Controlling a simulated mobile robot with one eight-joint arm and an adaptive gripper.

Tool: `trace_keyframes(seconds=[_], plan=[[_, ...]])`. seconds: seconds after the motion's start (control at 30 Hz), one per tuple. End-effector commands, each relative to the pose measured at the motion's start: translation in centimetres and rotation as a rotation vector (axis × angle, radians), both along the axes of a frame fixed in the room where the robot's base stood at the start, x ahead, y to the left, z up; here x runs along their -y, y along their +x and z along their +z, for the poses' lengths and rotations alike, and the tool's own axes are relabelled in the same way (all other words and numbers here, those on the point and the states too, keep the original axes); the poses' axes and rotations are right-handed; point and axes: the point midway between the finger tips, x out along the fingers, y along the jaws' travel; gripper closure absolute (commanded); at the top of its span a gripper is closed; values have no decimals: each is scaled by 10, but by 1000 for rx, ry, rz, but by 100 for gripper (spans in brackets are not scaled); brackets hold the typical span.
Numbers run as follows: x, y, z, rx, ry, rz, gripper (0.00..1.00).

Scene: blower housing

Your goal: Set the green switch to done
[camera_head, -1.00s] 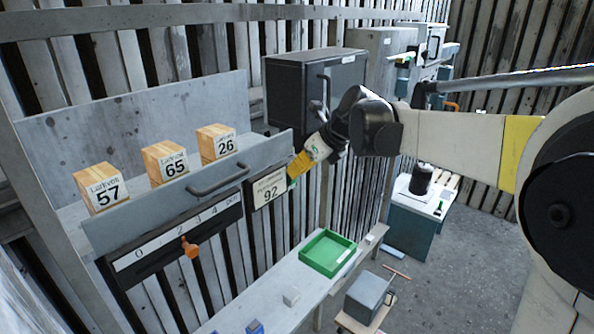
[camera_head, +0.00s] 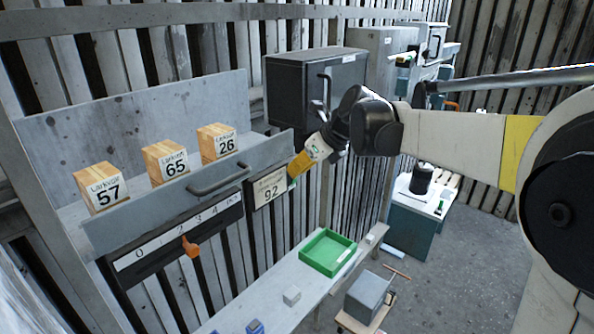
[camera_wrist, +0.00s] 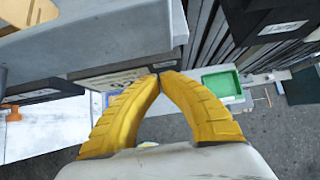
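A small green piece (camera_head: 291,184), possibly the green switch, shows just below my fingertips, at the right end of the grey shelf unit beside the plate marked 92 (camera_head: 270,189). Most of it is hidden, and I cannot read its setting. My gripper (camera_head: 293,171) has yellow fingers angled down and left toward that end. In the wrist view my gripper's (camera_wrist: 160,75) fingertips meet, with nothing visible between them, close to the plate's edge. I cannot tell whether they touch the green piece.
Wooden blocks marked 57 (camera_head: 101,189), 65 (camera_head: 166,164) and 26 (camera_head: 217,143) stand on the shelf. An orange lever (camera_head: 190,247) sits on a numbered scale below it. A green tray (camera_head: 328,252) lies on the bench. A dark cabinet (camera_head: 300,88) stands behind.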

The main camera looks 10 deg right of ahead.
Motion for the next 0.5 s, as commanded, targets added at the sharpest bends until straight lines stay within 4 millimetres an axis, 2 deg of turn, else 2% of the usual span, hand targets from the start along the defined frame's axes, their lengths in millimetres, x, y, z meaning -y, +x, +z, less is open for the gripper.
trace_keyframes(seconds=[0.5], plan=[[-4,6,2,0,0,0,100]])
